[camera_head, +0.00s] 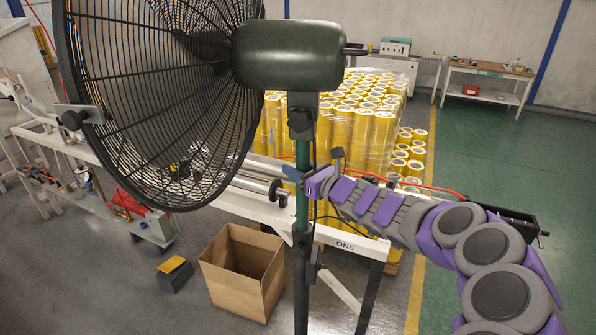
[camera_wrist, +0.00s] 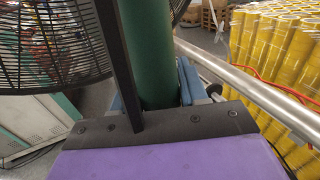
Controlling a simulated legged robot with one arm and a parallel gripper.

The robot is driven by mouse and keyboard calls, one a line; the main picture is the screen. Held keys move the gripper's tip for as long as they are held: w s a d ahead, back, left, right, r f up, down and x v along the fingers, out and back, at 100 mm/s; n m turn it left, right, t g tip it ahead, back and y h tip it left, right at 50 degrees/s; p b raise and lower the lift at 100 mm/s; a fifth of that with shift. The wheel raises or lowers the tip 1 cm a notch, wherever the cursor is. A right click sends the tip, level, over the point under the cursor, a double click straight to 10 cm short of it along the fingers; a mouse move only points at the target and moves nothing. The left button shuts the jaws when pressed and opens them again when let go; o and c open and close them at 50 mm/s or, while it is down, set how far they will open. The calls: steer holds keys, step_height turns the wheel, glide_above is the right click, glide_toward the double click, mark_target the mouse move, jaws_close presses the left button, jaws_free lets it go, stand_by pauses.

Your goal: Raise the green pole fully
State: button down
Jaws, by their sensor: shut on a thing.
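The green pole (camera_head: 302,158) stands upright beneath a large black fan (camera_head: 165,90) with a dark green motor housing (camera_head: 290,54). Its lower end goes into a dark stand tube (camera_head: 301,275). My gripper (camera_head: 303,180) comes from the right and is shut on the green pole, a little above the dark tube. In the wrist view the green pole (camera_wrist: 150,55) rises between the blue finger pads (camera_wrist: 160,85). A thin black bar (camera_wrist: 116,60) runs in front of it. The contact itself is partly hidden by my gripper's body.
A white machine frame marked ONE (camera_head: 345,244) stands directly behind the pole, with a metal roller (camera_head: 255,184). An open cardboard box (camera_head: 242,270) is on the floor at left. Wrapped yellow tape rolls (camera_head: 345,125) are stacked behind.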

step_height(320, 180, up, 4)
steer(key=shift+f+p, duration=0.15)
steer(key=shift+p, duration=0.85)
steer(key=c, duration=1.1)
jaws_free()
steer(key=o, duration=0.3)
steer(key=shift+w+f, duration=0.2)
steer(key=shift+w, duration=0.05)
steer(key=shift+o, duration=0.5)
steer(key=shift+s, duration=0.15)
steer(key=p+v, duration=0.1)
steer(key=v, duration=1.6)
steer(key=shift+d, duration=0.15)
